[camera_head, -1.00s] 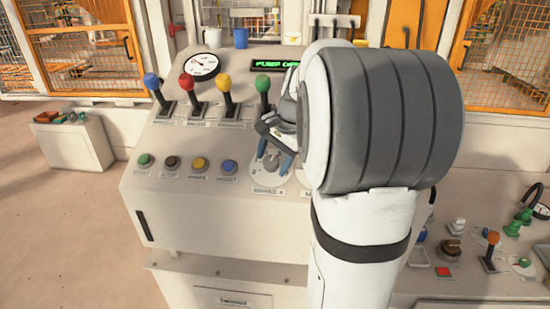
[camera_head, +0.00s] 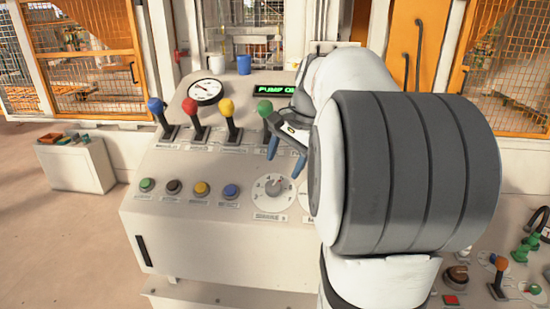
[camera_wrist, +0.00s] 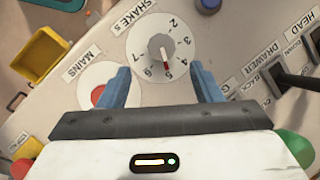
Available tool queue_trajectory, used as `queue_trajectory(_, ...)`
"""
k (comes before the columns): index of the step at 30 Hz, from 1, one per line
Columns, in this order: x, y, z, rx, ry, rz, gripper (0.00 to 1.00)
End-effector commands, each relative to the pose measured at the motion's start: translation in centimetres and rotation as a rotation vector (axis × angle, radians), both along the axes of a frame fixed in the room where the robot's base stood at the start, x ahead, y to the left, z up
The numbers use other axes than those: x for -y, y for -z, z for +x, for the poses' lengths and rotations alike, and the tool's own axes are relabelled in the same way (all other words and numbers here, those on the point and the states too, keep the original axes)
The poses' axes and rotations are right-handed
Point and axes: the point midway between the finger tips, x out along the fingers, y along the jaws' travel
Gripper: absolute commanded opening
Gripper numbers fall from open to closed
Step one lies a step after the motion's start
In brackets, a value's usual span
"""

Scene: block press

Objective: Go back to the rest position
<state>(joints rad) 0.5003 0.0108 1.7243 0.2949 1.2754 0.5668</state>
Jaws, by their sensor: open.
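My gripper (camera_head: 286,160) is in front of the control console (camera_head: 230,262), above and clear of the rotary dial (camera_head: 273,194). Its blue fingers are apart with nothing between them. In the wrist view my gripper (camera_wrist: 164,88) is open, and the numbered dial (camera_wrist: 163,53) with its knob and red pointer shows beyond the fingertips. My arm's large grey-banded joint hides the right part of the console in the head view.
Levers with blue (camera_head: 155,104), red (camera_head: 189,105), yellow (camera_head: 227,106) and green (camera_head: 264,107) knobs stand on the console, the green one close to my gripper. Several push buttons (camera_head: 202,188) lie below. A small box (camera_head: 75,162) stands at left, with free floor before it.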

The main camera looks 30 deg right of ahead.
Motion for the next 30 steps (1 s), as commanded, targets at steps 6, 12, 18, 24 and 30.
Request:
queue_trajectory(6, -0.2, 0.1, -0.1, 0.000, -0.006, -0.002, 0.59)
queue_trajectory(12, -3.9, 1.2, -2.2, 0.012, -0.154, -0.071, 0.59)
queue_trajectory(18, -10.1, 4.5, -7.5, 0.043, -0.480, -0.218, 0.59)
queue_trajectory(24, -14.2, 8.5, -13.2, 0.085, -0.812, -0.359, 0.59)
queue_trajectory(30, -15.8, 11.4, -16.7, 0.113, -1.022, -0.444, 0.59)
